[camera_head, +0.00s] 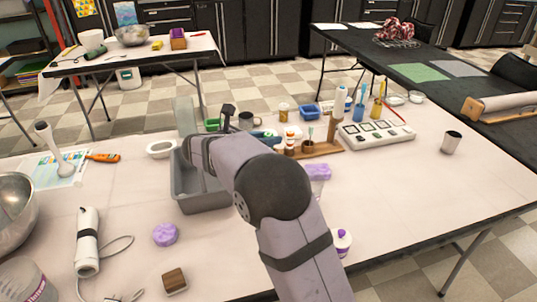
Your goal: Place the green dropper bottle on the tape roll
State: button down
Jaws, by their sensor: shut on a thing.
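My arm runs up from the bottom edge and bends over the grey bin. Its wrist ends behind the forearm, so the jaws and anything in them are hidden. A dark bracket stands up just beyond the wrist, and I cannot tell what it belongs to. I cannot pick out the green dropper bottle. I cannot clearly identify a tape roll; a white oval ring-like item (161,148) lies left of the wrist, possibly a dish.
The grey bin (187,197) is under my wrist. A purple soap (165,235), wooden block (174,281) and white bottle (341,243) are in front. The table's right front is clear.

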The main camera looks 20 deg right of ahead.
jog(key=shift+f, duration=2.5)
jog(key=shift+f+b, duration=0.1)
jog(key=shift+b, duration=0.2)
jog(key=shift+f, duration=0.1)
jog(key=c, duration=1.5)
grip_release()
jog(key=shift+c, duration=0.2)
jog(key=shift+r, duration=0.25)
jog(key=v, duration=1.2)
jog(key=shift+f, duration=0.1)
